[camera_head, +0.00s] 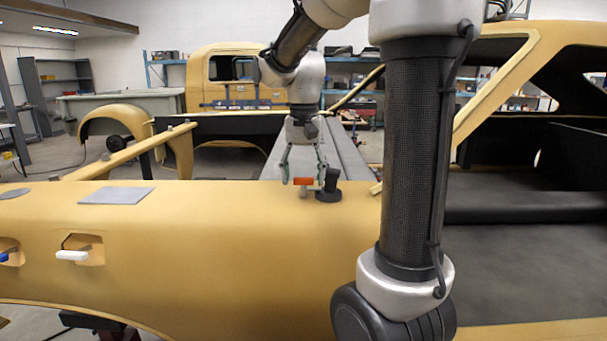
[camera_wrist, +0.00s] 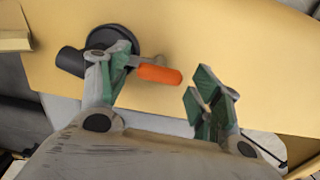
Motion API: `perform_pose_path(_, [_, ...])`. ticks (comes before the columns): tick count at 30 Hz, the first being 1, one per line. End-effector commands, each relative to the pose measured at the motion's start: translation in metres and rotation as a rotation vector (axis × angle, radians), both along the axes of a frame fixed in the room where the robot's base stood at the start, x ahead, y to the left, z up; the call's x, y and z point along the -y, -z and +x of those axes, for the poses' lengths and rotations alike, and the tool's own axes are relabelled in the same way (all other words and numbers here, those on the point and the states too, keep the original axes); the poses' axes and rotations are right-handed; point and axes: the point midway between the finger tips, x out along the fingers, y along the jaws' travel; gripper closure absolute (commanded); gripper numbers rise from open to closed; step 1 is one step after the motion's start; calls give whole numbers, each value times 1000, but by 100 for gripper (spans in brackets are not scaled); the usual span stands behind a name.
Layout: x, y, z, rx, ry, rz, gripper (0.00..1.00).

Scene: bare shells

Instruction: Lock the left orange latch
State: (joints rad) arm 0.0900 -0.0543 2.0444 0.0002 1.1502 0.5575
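One orange latch handle (camera_head: 303,181) shows on top of the tan body panel, pointing left from its black round base (camera_head: 329,194). In the wrist view the orange handle (camera_wrist: 158,74) sticks out to the right from the black base (camera_wrist: 108,37). My gripper (camera_head: 304,179) is above the panel at the latch, fingers pointing down. In the wrist view my gripper (camera_wrist: 160,76) is open, with the orange handle showing between its fingers. The left finger overlaps the metal lever near the base and hides part of it. I cannot tell whether it touches.
The tan panel (camera_head: 220,240) spans the foreground. A flat grey plate (camera_head: 116,195) lies on it to the left. A white handle (camera_head: 72,255) and a blue handle (camera_head: 4,258) sit in recesses on its front face. A tan truck cab (camera_head: 232,70) stands behind.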

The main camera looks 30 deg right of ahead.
Motion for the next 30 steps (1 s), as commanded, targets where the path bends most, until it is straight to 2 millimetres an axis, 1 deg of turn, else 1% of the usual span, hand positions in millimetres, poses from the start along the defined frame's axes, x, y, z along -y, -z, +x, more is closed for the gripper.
perform_pose_path(7, [0, 0, 0, -1, -1, 0, 34])
perform_pose_path(10, [0, -5, 0, 0, -1, 0, 34])
perform_pose_path(14, [0, -23, 0, 1, -1, -1, 34])
perform_pose_path(18, [0, -47, 1, 2, -1, 0, 34])
perform_pose_path(21, [0, -62, 1, 2, -1, 0, 34])
perform_pose_path(25, [0, -74, 1, 1, 0, 0, 34])
perform_pose_path(30, [0, -80, 0, -1, 0, 0, 34])
